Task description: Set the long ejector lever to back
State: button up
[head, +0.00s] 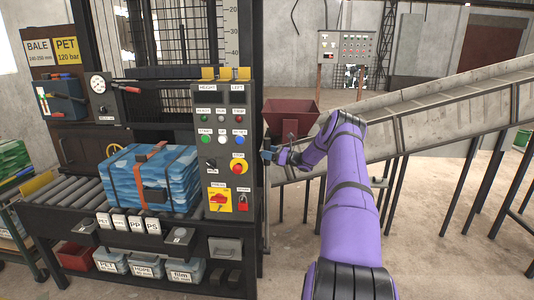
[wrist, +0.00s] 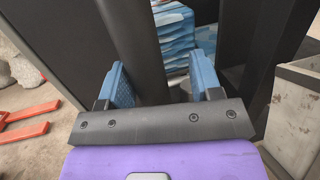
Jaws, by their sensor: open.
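My purple arm reaches to the right side of the baler's control panel (head: 222,150), where my gripper (head: 275,155) is small and partly hidden. In the wrist view my gripper (wrist: 160,82) is open, with its two blue fingers apart. A long dark grey bar (wrist: 137,40), which looks like the ejector lever, runs down between the fingers, nearer the left one. Whether it touches that finger I cannot tell. In the head view a thin upright rod shows below my gripper at the machine's side; I cannot tell if it is the same bar.
A blue strapped bale (head: 175,185) sits on the rollers left of the panel. A dark red hopper (head: 290,118) stands behind my gripper. A sloping conveyor (head: 430,115) fills the right side. Orange bars (wrist: 28,120) lie on the floor at the left in the wrist view.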

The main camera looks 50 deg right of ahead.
jog(key=v, duration=1)
jog(key=shift+d, duration=0.1)
dwell(0.3)
